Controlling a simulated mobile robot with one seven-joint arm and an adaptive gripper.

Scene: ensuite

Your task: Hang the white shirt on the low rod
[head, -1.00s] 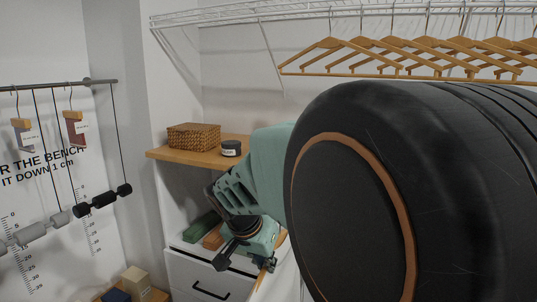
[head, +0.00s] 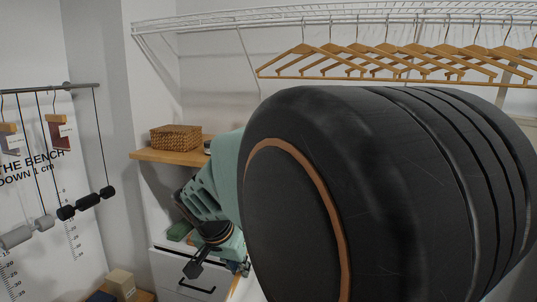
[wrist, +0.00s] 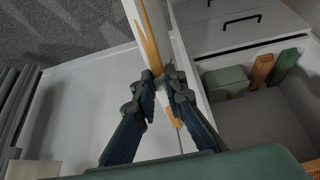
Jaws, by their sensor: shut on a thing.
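My gripper (wrist: 165,82) is shut on a wooden hanger (wrist: 152,42), whose pale wood shows between the dark fingers in the wrist view. A narrow strip of white cloth (wrist: 166,30), seemingly the white shirt seen edge-on, runs beside the wood. In the head view my gripper (head: 238,266) is low in the middle, partly hidden by my large black arm link. Little of the shirt shows there. A grey rod (head: 50,87) runs along the left wall; I cannot tell whether it is the low rod.
A row of empty wooden hangers (head: 400,62) hangs under a white wire shelf (head: 340,20). A wicker basket (head: 175,138) sits on a wooden shelf (head: 150,156). Below are drawers (head: 190,272).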

